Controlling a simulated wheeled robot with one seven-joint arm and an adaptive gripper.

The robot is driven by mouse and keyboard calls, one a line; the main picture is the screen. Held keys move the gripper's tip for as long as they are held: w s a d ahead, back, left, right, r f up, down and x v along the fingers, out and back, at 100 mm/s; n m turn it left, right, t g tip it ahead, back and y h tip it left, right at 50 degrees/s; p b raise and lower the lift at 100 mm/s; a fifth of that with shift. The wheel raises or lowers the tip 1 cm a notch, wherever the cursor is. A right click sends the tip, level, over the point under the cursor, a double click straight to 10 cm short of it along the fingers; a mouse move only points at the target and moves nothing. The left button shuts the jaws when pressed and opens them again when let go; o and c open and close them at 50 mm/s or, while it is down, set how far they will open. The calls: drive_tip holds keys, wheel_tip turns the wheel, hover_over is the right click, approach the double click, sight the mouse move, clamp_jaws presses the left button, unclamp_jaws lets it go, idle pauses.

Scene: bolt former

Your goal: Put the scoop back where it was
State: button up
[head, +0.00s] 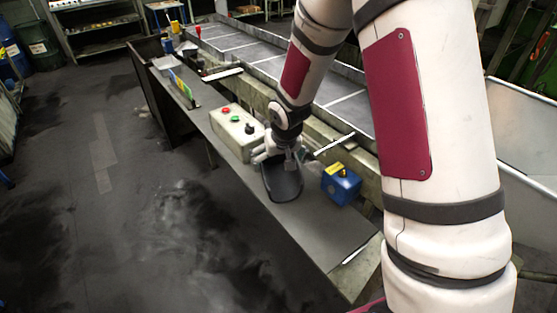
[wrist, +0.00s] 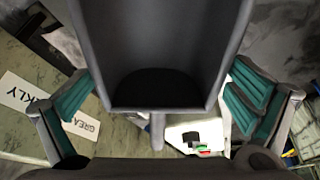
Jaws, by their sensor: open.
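The dark grey scoop (head: 283,184) appears to lie on the narrow grey shelf (head: 310,222), between the button box and the blue box. In the wrist view the scoop (wrist: 165,45) fills the top middle, its short handle (wrist: 157,130) pointing back toward my palm. My gripper (head: 283,152) is over the handle end of the scoop. In the wrist view its teal-padded fingers (wrist: 160,98) are spread wide on either side, with gaps between them and the scoop. The handle's far end is partly hidden by my gripper in the head view.
A pale control box (head: 236,134) with red, green and black buttons stands left of the scoop. A blue box (head: 341,185) with a yellow top stands close to its right. The conveyor (head: 262,50) runs behind. The shelf's near right end is clear.

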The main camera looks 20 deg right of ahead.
drive_tip(key=shift+r, duration=0.1)
drive_tip(key=shift+r, duration=0.3)
drive_tip(key=s+f+v, duration=0.1)
drive_tip(key=s+v, duration=0.1)
drive_tip(key=v, duration=1.1)
drive_tip(key=s+f+v, duration=0.1)
drive_tip(key=s+v, duration=0.2)
drive_tip(key=v, duration=1)
drive_tip(key=s+r, duration=0.2)
drive_tip(key=s, duration=0.5)
drive_tip(key=s+r+n+t, duration=0.1)
drive_tip(key=s+r, duration=0.2)
drive_tip(key=s, duration=0.5)
drive_tip(key=shift+s+p, duration=0.3)
drive_tip(key=shift+p, duration=0.1)
drive_tip(key=shift+d, duration=0.1)
